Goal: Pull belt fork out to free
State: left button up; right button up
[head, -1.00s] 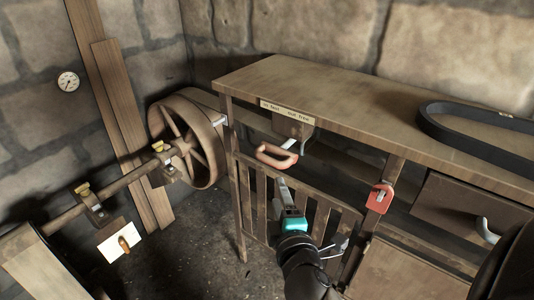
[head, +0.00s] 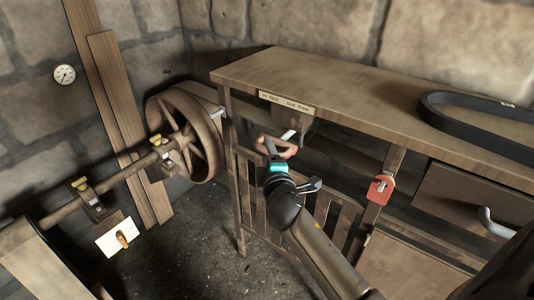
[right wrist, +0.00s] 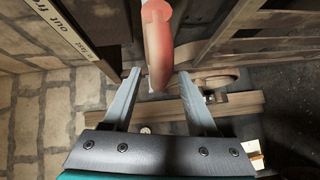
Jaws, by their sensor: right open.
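The belt fork's salmon-red handle (head: 288,150) sticks out below the label on the bench's front edge, on a pale metal bar (head: 289,135). My right gripper (head: 271,146) is at the handle, coming from below and in front. In the right wrist view the handle (right wrist: 157,45) hangs between the two open fingers (right wrist: 160,74), and I see a gap on both sides of its lower end. The fork's inner end is hidden under the bench. My left gripper is out of view.
A label plate (head: 287,102) marks in and out positions. A slatted gate (head: 247,196) stands below. A spoked wheel (head: 187,140) on a shaft is at left. A red padlock-like part (head: 380,188) hangs on the post. A black belt (head: 470,122) lies on the bench top (head: 340,88).

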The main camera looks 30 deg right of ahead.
jog(key=shift+w+d, duration=0.25)
jog(key=shift+w, duration=0.35)
grip_shut()
jog(key=shift+f, duration=0.1)
dwell(1.1)
